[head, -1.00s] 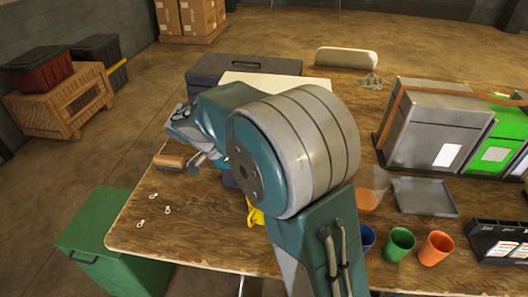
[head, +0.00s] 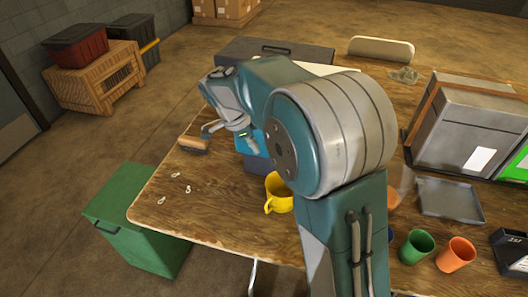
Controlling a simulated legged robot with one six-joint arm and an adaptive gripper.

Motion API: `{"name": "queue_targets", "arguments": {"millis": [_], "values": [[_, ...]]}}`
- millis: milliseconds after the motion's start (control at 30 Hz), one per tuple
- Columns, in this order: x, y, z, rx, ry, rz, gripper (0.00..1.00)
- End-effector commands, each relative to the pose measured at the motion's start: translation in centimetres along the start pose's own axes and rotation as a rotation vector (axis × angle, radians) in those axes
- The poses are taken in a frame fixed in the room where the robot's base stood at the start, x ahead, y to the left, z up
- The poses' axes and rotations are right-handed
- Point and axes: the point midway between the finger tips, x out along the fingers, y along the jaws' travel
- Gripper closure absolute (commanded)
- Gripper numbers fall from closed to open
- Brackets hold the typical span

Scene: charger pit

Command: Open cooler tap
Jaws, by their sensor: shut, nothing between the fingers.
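My gripper (head: 229,131) is at the end of my bent arm, above the far left part of the wooden table. It is shut and empty, though its fingertips show small. I cannot tell whether this is the cooler. No tap can be made out, and I cannot tell whether the fingers touch anything.
A yellow mug (head: 278,194) and a brush (head: 193,144) are near the arm on the table (head: 215,205). Green (head: 416,247) and orange (head: 456,254) cups, a grey tray (head: 450,200) and grey box (head: 470,130) stand right. A green bin (head: 135,220) stands left on the floor.

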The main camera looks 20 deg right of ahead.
Motion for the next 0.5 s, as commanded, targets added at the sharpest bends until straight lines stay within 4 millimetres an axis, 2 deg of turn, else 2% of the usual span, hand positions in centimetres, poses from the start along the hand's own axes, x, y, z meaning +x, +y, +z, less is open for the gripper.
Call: {"name": "queue_targets", "arguments": {"millis": [433, 500], "values": [[8.5, 0.1, 0.1, -0.001, 0.003, 0.005, 1.00], [8.8, 0.1, -1.1, 0.004, 0.001, 0.001, 1.00]]}}
